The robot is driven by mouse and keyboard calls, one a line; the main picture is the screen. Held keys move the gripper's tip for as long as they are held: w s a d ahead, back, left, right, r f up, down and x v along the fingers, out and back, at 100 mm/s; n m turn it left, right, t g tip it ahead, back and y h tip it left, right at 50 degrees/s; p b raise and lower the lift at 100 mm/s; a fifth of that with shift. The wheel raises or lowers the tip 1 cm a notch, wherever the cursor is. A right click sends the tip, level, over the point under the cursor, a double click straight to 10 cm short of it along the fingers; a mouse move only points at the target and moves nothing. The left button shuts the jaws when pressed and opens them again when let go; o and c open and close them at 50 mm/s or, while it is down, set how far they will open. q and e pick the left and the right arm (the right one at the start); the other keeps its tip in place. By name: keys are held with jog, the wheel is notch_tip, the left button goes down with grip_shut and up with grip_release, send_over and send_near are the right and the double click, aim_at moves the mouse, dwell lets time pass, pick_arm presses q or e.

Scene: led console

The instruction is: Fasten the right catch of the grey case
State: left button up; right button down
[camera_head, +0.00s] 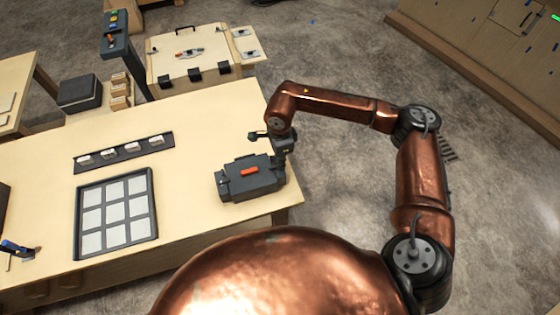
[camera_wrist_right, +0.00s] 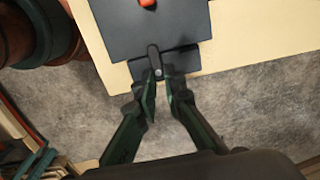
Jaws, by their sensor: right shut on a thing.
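The grey case (camera_head: 252,184) lies shut at the right end of the table, with an orange-red handle (camera_head: 249,171) on its lid. In the right wrist view the dark lid (camera_wrist_right: 140,28) fills the top. A dark catch (camera_wrist_right: 154,58) with a small light pin sticks out from the case's near edge there. My right gripper (camera_wrist_right: 160,90) is shut on this catch, its fingertips close together at the catch's lower end. In the head view my right gripper (camera_head: 284,146) is at the case's upper right corner, and the catch is hidden there. My left gripper is not in view.
A dark grid tray (camera_head: 153,205) and a strip with several white switches (camera_head: 124,151) lie left of the case. A blue-handled tool (camera_head: 16,247) lies at the left edge. Behind stands a wooden panel box (camera_head: 190,65). The table ends just right of the case.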

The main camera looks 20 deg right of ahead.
jog(key=c, duration=2)
grip_release()
notch_tip(320, 180, up, 12)
